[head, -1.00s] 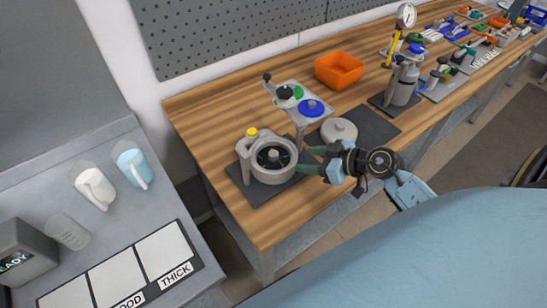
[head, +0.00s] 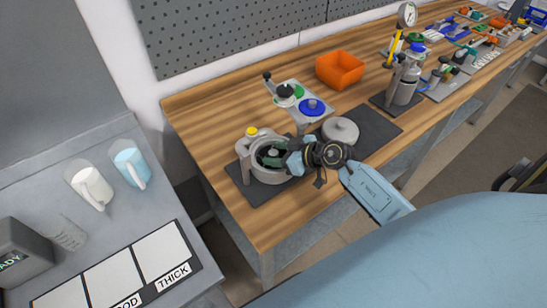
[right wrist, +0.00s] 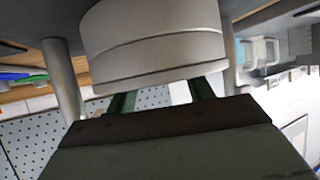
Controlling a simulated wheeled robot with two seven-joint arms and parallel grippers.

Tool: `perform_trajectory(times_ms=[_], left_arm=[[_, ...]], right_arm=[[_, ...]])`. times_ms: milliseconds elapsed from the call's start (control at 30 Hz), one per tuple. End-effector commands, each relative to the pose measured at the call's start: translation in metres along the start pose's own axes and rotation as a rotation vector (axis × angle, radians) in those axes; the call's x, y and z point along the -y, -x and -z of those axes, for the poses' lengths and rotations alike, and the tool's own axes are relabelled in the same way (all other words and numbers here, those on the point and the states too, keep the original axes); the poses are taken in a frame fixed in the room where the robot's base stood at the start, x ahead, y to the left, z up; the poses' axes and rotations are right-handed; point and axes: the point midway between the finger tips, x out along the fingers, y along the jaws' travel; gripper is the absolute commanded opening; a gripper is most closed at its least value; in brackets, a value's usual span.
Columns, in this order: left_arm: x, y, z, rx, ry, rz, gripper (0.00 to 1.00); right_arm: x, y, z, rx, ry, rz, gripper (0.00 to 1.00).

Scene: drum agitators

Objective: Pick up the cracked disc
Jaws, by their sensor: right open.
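A light grey drum (head: 270,175) with a yellow-capped post (head: 252,132) stands on a dark mat on the wooden bench. In the earlier picture a dark bladed disc with a grey hub shows in it; now my gripper covers most of that. I see no crack at this size. My right gripper (head: 268,156) is open, its green fingers over the drum's mouth. In the right wrist view its fingers (right wrist: 160,95) are apart, with a grey cylinder (right wrist: 155,45) beyond them; I cannot tell whether they touch it. My left gripper is out of view.
A raised grey plate (head: 297,98) holds a green disc (head: 297,91) and a blue disc (head: 311,106) behind the drum. A round grey lid (head: 340,130) lies to the right. An orange bin (head: 340,69) stands further back. The bench front left is clear.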

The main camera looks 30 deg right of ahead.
Motion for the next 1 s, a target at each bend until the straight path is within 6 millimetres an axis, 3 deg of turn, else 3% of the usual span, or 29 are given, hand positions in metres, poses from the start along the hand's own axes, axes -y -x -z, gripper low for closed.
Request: perform_trajectory(times_ms=[100, 500, 767, 1000], left_arm=[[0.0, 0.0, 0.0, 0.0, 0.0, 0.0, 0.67], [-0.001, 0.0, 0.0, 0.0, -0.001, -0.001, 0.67], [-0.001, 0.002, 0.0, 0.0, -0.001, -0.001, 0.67], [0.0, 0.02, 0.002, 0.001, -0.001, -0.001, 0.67]], right_arm=[[0.0, 0.0, 0.0, 0.0, 0.0, 0.0, 0.51], [0.0, 0.001, 0.001, -0.002, 0.0, 0.0, 0.0], [0.0, 0.003, 0.005, -0.003, 0.001, 0.0, 0.0], [0.0, 0.023, 0.043, -0.006, 0.003, 0.0, 0.0]])
